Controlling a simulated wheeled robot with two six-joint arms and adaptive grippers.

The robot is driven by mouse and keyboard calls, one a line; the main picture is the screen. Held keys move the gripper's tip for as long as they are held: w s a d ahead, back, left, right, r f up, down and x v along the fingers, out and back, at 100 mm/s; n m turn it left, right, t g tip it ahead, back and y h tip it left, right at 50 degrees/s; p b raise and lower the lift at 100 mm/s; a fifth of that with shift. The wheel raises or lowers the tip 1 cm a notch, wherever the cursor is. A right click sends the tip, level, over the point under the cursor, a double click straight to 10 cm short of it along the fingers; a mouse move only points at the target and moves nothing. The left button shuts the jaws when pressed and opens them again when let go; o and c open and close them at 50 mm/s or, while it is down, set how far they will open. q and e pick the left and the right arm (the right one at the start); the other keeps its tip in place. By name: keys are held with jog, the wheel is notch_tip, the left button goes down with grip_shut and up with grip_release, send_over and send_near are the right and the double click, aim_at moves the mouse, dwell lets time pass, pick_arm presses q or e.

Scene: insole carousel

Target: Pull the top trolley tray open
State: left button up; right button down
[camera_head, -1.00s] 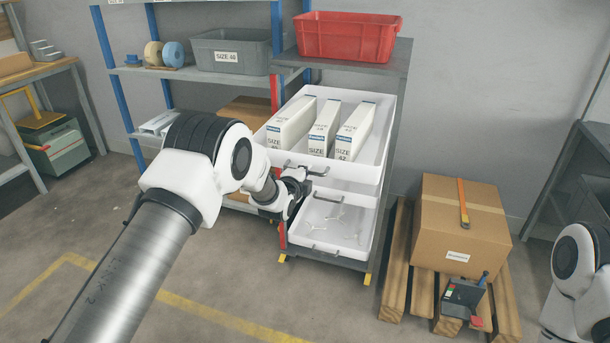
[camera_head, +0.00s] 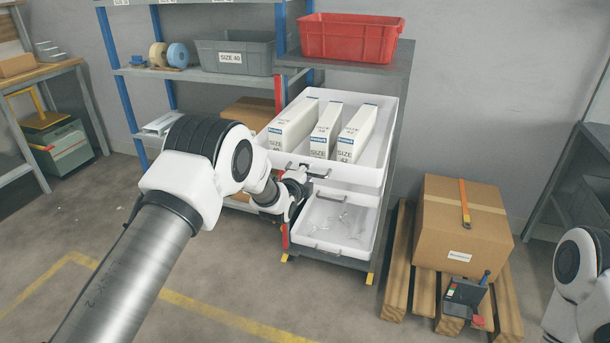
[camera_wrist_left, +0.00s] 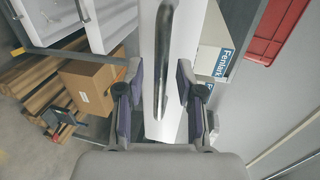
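The top trolley tray (camera_head: 374,168) is white, stands pulled out from the trolley (camera_head: 398,110), and holds three upright white size-labelled boxes (camera_head: 325,130). Its dark handle (camera_head: 307,171) is on the front face. My left gripper (camera_head: 302,184) is at this handle, partly hidden by its own arm. In the left wrist view, the grey bar handle (camera_wrist_left: 163,60) runs between the two fingers of the left gripper (camera_wrist_left: 160,105), with a gap on both sides, so it is open around the handle. My right gripper is out of view; only part of the right arm shows.
A lower white tray (camera_head: 355,250) with thin clear pieces also stands out below. A red crate (camera_head: 350,38) sits on top of the trolley. A cardboard box (camera_head: 462,225) on a wooden pallet (camera_head: 393,285) stands to the right, shelving to the left. Floor in front is clear.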

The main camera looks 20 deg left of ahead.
pick_arm(q)
jog(key=v, duration=1.2)
jog(key=s+a+f+n+g+p, duration=0.1)
jog(key=s+f+n+g+p, duration=0.5)
jog(key=s+f, duration=1.55)
jog(key=s+f+n+g+b, duration=0.1)
jog(key=s+n+g, duration=0.8)
jog(key=s, duration=1.3)
jog(key=f+n, duration=0.1)
jog(key=n, duration=0.2)
jog(key=shift+s+a+n+g+y, duration=0.2)
jog(key=shift+s+n+g+y, duration=0.1)
jog(key=shift+s+n, duration=0.1)
